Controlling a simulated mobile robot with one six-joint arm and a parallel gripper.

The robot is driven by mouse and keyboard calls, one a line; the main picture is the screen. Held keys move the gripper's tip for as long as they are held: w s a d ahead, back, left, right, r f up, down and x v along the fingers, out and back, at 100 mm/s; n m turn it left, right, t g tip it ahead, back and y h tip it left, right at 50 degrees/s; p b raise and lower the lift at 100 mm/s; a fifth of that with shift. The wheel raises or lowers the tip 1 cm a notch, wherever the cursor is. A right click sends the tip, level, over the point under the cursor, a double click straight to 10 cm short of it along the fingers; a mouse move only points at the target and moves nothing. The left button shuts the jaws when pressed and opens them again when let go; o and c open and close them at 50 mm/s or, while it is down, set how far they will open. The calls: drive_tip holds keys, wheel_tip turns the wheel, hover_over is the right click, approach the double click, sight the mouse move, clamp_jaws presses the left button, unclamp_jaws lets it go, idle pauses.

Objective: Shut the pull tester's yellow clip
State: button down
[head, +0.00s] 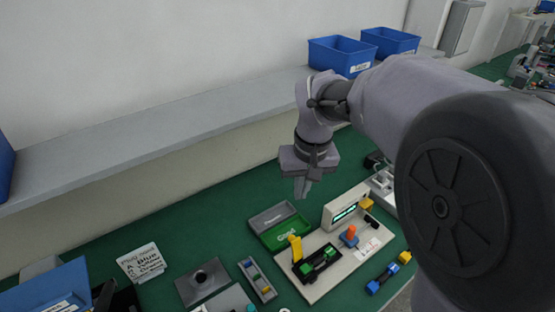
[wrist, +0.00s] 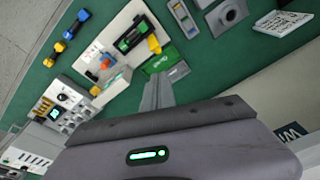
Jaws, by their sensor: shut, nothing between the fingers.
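The pull tester (head: 318,285) is a pale board with a black-and-green fixture (head: 316,264) and an upright panel with a lit display (head: 345,212). A yellow clip (head: 295,247) stands raised at the fixture's left end; it also shows in the wrist view (wrist: 154,44). A second, smaller yellow part (head: 367,203) sits by the panel's right end. An orange-topped blue piece (head: 350,236) stands on the board. My gripper (head: 302,190) is shut and empty, pointing down above and behind the tester, apart from it. Its fingers show in the wrist view (wrist: 157,93).
A green-and-grey bin (head: 285,233) marked "Good" stands behind the tester. A narrow tray (head: 257,280) and a grey plate (head: 202,282) lie left. A blue-and-yellow part (head: 383,279) lies right. A handwritten card (head: 141,263) is far left. The mat behind is clear.

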sight(295, 248)
drive_tip(key=w+a+f+n+g+h+p, duration=0.1)
drive_tip(key=w+a+f+n, duration=0.1)
drive_tip(key=w+f, duration=0.4)
drive_tip(key=w+a+f+n+g+h+p, duration=0.1)
drive_tip(key=w+a+f+n+p, duration=0.15)
drive_tip(key=f, duration=0.55)
wheel_tip(295, 248, down, 9)
drive_tip(key=s+d+b, duration=0.2)
drive_tip(key=s+b, duration=0.1)
drive_tip(key=b, duration=0.1)
drive_tip(key=shift+d+f, duration=0.2)
drive_tip(key=shift+d, duration=0.05)
drive_tip(key=shift+m, duration=0.25)
drive_tip(key=shift+s+y+b, duration=0.1)
drive_tip(key=shift+y+b, duration=0.2)
drive_tip(key=shift+b, duration=0.2)
